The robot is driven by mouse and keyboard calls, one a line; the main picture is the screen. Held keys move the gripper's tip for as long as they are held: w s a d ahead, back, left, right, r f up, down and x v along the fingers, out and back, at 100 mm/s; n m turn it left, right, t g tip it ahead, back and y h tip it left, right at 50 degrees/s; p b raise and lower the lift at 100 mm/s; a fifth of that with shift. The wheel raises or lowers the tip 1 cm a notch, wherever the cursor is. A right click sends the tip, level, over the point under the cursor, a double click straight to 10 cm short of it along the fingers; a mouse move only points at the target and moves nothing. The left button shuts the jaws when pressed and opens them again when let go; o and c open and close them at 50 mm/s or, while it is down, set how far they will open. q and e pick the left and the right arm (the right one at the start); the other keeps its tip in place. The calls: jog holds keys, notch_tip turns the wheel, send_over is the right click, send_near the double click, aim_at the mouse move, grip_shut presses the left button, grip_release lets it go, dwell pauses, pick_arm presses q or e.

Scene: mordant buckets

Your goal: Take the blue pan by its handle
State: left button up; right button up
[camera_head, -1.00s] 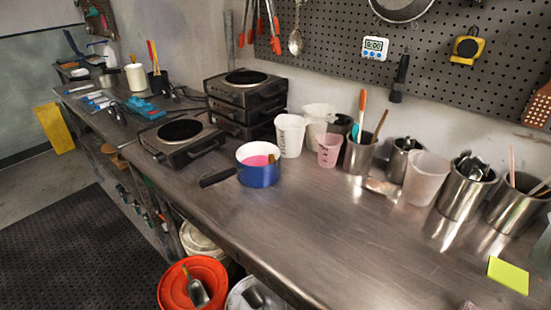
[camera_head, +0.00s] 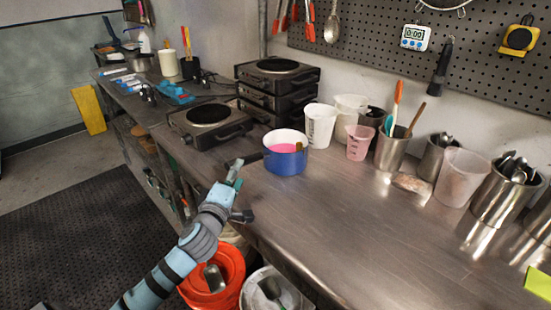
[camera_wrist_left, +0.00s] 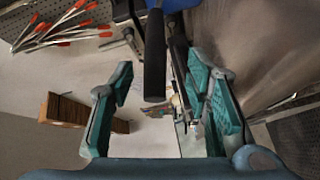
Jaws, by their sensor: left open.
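The blue pan (camera_head: 286,160) stands on the metal counter with pink liquid inside. Its black handle (camera_head: 248,158) points left towards the counter's front edge. My left gripper (camera_head: 236,172) is at the handle's outer end, over the counter's front edge. In the left wrist view the gripper (camera_wrist_left: 160,85) is open and empty. The black handle (camera_wrist_left: 155,60) shows between its two fingers, apart from both. The blue pan (camera_wrist_left: 172,4) is only a sliver at that view's top edge. How deep the handle sits between the fingers, I cannot tell. My right gripper is not in view.
A hot plate (camera_head: 210,122) stands left of the pan, with stacked hot plates (camera_head: 278,85) behind. White cups (camera_head: 320,125) and a pink cup (camera_head: 359,142) stand to the right. An orange bucket (camera_head: 215,275) is below the edge.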

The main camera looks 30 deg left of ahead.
pick_arm(q)
jog(key=x, duration=0.6)
jog(key=shift+w+r+p, duration=0.1)
jog(key=shift+r+p, duration=0.2)
jog(key=shift+p, duration=0.05)
jog(key=shift+w+f, duration=0.1)
jog(key=shift+w, duration=0.05)
grip_shut()
